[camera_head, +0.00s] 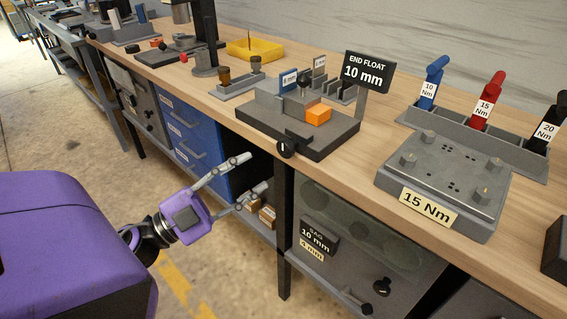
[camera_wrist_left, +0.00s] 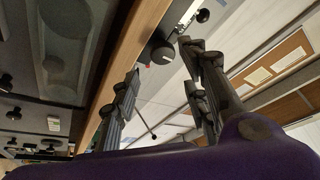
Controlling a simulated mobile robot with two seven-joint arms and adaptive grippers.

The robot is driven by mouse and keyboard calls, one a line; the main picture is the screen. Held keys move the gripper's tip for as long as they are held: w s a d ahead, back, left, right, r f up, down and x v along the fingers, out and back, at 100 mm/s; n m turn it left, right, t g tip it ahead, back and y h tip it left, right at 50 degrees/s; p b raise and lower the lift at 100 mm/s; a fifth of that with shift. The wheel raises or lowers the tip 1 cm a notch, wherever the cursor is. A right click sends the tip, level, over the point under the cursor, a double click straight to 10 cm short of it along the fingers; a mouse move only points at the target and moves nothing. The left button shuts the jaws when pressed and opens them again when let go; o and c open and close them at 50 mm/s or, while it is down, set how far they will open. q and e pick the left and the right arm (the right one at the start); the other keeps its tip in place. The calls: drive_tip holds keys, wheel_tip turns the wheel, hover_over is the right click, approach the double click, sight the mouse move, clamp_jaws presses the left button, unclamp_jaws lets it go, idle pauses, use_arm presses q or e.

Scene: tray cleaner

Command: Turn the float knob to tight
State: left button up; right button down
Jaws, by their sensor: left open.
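The float knob (camera_head: 286,148) is a round black knob on the front of the dark grey end float fixture (camera_head: 262,131). A black sign (camera_head: 367,72) above the fixture reads "END FLOAT 10 mm". My left gripper (camera_head: 258,171) is open and empty, in front of the bench and to the left of the knob, apart from it. In the left wrist view a dark round knob (camera_wrist_left: 163,52) shows beyond the fingertips, between the two open fingers (camera_wrist_left: 160,65). The knob's marking is too small to read. My right gripper is not in view.
An orange block (camera_head: 318,114) sits on the fixture. To the right stands a grey plate labelled 15 Nm (camera_head: 447,178), with blue, red and black handles behind it. Below the bench edge are a sag panel (camera_head: 365,236) with knobs and blue drawers (camera_head: 181,134).

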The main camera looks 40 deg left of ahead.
sight(284, 154)
use_arm(q)
drive_tip(key=x, duration=0.7)
drive_tip(key=shift+w+d+p, duration=0.1)
drive_tip(key=shift+w+p, duration=0.3)
drive_tip(key=shift+f, duration=0.15)
drive_tip(key=c, duration=1.1)
